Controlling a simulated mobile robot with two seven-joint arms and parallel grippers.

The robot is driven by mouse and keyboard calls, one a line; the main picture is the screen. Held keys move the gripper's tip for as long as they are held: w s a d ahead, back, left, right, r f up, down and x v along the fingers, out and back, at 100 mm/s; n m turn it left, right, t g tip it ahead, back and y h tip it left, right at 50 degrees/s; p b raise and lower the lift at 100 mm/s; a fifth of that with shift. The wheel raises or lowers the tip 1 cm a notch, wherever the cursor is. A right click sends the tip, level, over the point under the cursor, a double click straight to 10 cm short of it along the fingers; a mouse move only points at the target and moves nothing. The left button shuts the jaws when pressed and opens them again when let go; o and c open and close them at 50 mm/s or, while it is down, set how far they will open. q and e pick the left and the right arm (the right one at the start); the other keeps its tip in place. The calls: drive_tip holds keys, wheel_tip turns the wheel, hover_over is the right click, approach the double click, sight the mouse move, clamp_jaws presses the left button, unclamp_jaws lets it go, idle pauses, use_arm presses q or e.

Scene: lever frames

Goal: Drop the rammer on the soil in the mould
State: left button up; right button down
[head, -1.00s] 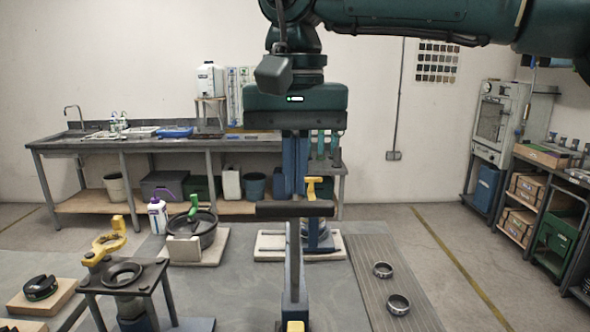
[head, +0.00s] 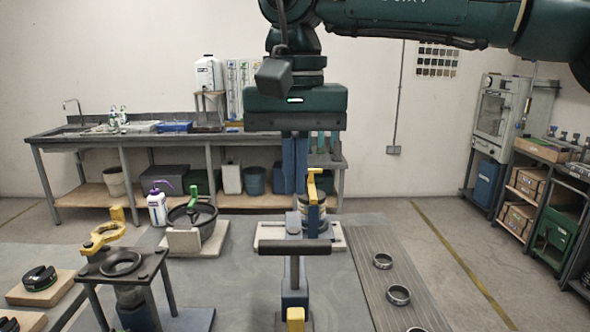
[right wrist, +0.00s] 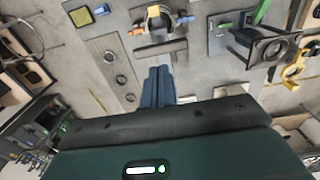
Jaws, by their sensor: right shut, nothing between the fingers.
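My right gripper (head: 295,192) hangs from above with its blue fingers together and empty; they also show in the right wrist view (right wrist: 158,72). A lever with a dark crossbar (head: 292,248) on a grey arm stands below the fingertips in the picture, and shows in the right wrist view (right wrist: 160,49). I cannot make out the rammer or the soil. My left gripper is out of view.
Left are a dark pan (head: 192,217) on a board, a white bottle (head: 157,209) and a black stand (head: 122,264) with a yellow clamp. Metal rings (head: 398,295) lie on the ribbed mat at right. A bench (head: 200,140) runs along the wall.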

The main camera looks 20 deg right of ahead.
wheel_tip(320, 180, up, 7)
drive_tip(key=p, duration=0.3)
idle(0.4)
idle(0.4)
